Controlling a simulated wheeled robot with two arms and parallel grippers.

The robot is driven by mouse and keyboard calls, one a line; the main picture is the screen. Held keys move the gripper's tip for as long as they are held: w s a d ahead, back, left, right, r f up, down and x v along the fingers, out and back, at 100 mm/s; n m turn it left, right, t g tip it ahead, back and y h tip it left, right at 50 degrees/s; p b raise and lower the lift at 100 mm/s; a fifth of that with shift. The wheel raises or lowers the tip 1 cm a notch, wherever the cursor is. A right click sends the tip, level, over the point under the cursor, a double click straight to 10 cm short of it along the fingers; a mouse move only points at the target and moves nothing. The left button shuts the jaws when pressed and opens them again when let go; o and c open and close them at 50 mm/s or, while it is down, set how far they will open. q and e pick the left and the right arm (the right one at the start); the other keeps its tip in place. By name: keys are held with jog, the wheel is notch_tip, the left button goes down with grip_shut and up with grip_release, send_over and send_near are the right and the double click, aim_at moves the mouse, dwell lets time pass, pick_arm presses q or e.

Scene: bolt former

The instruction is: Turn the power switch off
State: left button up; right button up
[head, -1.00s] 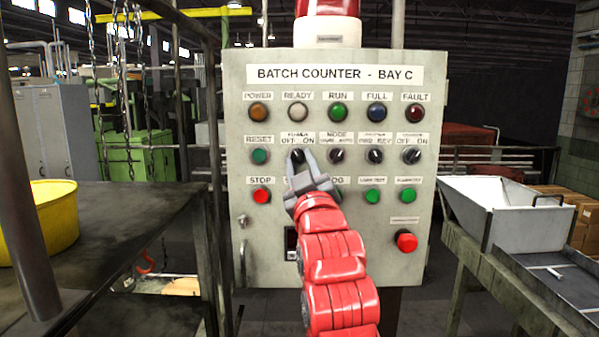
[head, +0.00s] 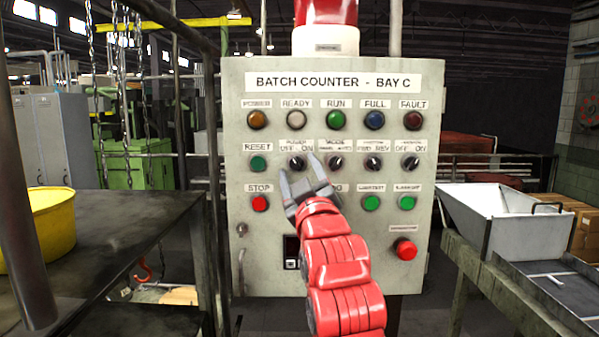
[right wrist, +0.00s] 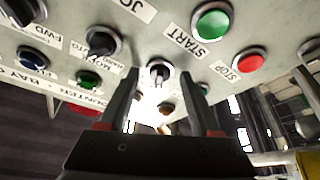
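The power switch (head: 297,162) is a small black rotary knob under an "OFF ON" label, in the second row of the grey "BATCH COUNTER - BAY C" panel (head: 233,130). Its pointer direction is too small to tell. My right gripper (head: 299,167) is open in front of the panel, its fingertips just below and to the right of the knob. In the right wrist view the knob (right wrist: 159,70) shows between the two spread fingers (right wrist: 160,76), apart from both. My left gripper is not in view.
The mode knob (head: 336,163) is close to the right of the fingers. The red stop button (head: 260,204) and reset button (head: 258,164) are left of the gripper. A dark table (head: 120,235) with a yellow tub (head: 50,225) stands left; a metal hopper (head: 465,215) stands right.

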jog(key=b+v, duration=1.3)
jog(key=v, duration=0.4)
jog(key=shift+s, duration=0.2)
jog(key=shift+w, duration=0.1)
